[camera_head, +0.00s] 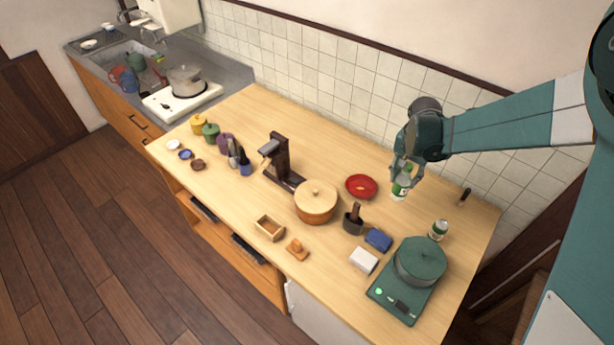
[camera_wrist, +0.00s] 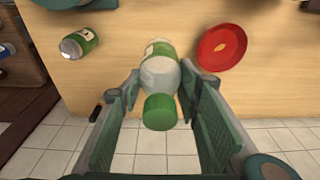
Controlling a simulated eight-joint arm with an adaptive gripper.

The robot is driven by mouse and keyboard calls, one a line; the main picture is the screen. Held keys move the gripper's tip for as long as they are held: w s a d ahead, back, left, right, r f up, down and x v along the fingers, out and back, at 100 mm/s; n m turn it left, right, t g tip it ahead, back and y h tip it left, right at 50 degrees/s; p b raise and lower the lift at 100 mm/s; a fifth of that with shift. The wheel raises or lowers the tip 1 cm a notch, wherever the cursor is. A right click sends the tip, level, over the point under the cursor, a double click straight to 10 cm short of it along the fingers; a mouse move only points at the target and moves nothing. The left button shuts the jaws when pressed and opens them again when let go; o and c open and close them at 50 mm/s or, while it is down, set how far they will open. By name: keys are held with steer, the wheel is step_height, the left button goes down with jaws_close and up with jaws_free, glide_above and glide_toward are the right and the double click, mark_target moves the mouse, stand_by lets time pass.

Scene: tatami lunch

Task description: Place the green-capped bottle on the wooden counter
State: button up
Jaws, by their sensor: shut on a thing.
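The green-capped bottle (camera_head: 401,188) is white with a green label and stands about upright below my gripper (camera_head: 405,170). In the wrist view the bottle (camera_wrist: 161,75) lies between the two fingers of my gripper (camera_wrist: 160,90), with its green cap toward the camera. The gripper is shut on it. The wooden counter (camera_head: 340,160) is below the bottle, near its back right part. I cannot tell whether the bottle's base touches the counter or hangs slightly above it.
A red bowl (camera_head: 361,186) is left of the bottle. A green-labelled can (camera_head: 438,229) and a green pot (camera_head: 420,262) on a scale are at the front right. A dark-handled tool (camera_head: 464,197) lies near the tiled wall. Bare counter surrounds the bottle.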

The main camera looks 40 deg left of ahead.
mark_target(398, 196)
steer(key=shift+f, duration=0.45)
steer(key=shift+f, duration=0.1)
steer(key=shift+f+p, duration=0.35)
steer(key=shift+f, duration=2.45)
steer(key=shift+f, duration=0.15)
steer(key=shift+f, duration=1.95)
steer(key=shift+f, duration=0.2)
steer(key=o, duration=0.9)
steer(key=shift+c, duration=0.2)
steer(key=shift+r+p, duration=0.25)
steer(key=shift+p, duration=0.1)
